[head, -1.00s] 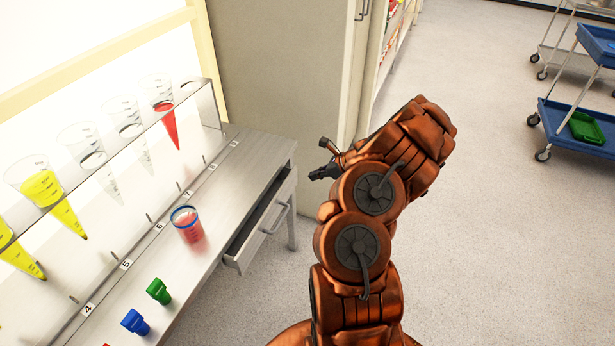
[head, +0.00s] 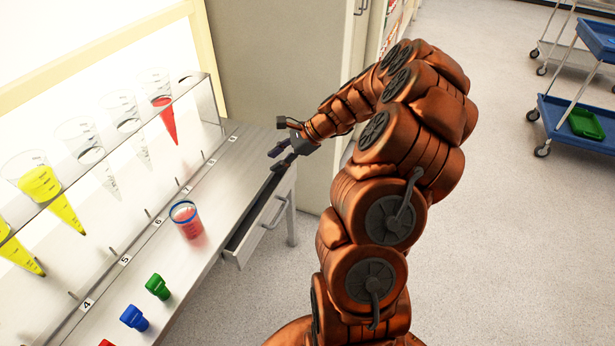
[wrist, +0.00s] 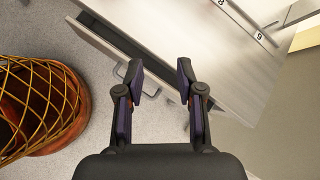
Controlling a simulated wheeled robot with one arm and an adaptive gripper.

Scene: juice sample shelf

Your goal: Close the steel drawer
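The steel drawer (head: 240,244) sticks out partway from the front of the steel table (head: 243,155). Its dark interior shows as a slot below the table edge, and a bar handle (head: 274,213) is on its front. In the wrist view the drawer (wrist: 110,42) is at the upper left, with part of the handle (wrist: 151,96) between my fingers. My gripper (head: 274,160) is over the far end of the drawer and the table's front edge, fingers pointing left and down. In the wrist view my gripper (wrist: 158,68) is open with nothing between its fingers. I cannot tell its exact height above the drawer.
A beaker of red liquid (head: 186,220) stands on the table near the drawer. Green (head: 157,287) and blue (head: 134,318) bottles are nearer. A rack of cones (head: 130,135) lines the back. A grey cabinet (head: 285,70) stands beyond.

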